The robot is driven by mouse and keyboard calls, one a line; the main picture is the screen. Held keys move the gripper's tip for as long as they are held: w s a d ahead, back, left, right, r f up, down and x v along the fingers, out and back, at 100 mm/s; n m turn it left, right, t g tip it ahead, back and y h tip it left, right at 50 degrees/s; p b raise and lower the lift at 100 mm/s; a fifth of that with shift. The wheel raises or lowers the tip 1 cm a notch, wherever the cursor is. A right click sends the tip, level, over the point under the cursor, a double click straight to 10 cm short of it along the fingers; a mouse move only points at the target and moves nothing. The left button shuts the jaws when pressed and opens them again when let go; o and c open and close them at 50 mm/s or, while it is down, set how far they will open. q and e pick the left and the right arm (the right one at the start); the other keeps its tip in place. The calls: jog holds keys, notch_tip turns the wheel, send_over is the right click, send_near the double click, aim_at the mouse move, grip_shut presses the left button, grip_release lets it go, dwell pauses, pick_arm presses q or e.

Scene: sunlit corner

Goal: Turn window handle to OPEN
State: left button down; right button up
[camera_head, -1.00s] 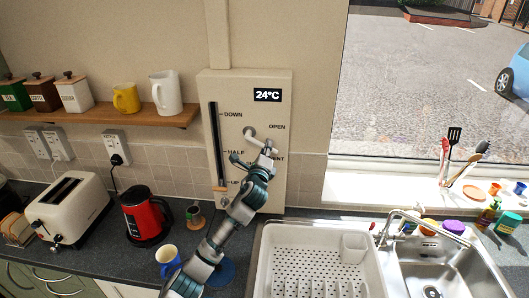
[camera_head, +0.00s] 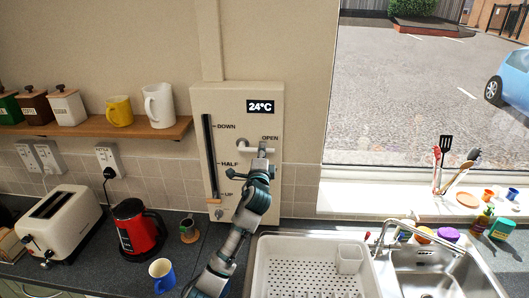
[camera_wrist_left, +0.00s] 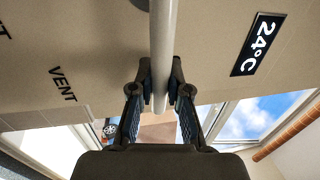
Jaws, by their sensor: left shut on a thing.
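The window handle (camera_head: 254,149) is a pale lever on a beige wall panel (camera_head: 238,94). It points right from its round pivot, nearly level, with its end just below the OPEN label (camera_head: 270,138). My left gripper (camera_head: 262,158) is at the handle's outer end, below the label. In the left wrist view, the handle (camera_wrist_left: 163,45) is a grey bar running between the two fingers of my left gripper (camera_wrist_left: 160,95), which is shut on it. The VENT label (camera_wrist_left: 63,85) shows there too; my arm hides it in the head view. My right gripper is out of view.
A slider (camera_head: 210,150) marked DOWN, HALF and UP is left of the handle. Below are a red kettle (camera_head: 138,230), a blue mug (camera_head: 162,275) and a white dish rack (camera_head: 310,245). A shelf with mugs (camera_head: 95,127) is to the left.

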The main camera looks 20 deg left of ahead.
pick_arm(q)
jog(key=shift+a+f, duration=0.1)
jog(key=shift+a, duration=0.05)
jog(key=c, duration=1.1)
grip_release()
jog(key=shift+a, duration=0.1)
jog(key=shift+c, duration=0.2)
jog(key=shift+s+a, duration=0.1)
jog(key=shift+a, duration=0.05)
jog(key=shift+s+f, duration=0.15)
jog(key=shift+s, duration=0.1)
jog(key=v, duration=1.1)
jog(key=shift+s, duration=0.25)
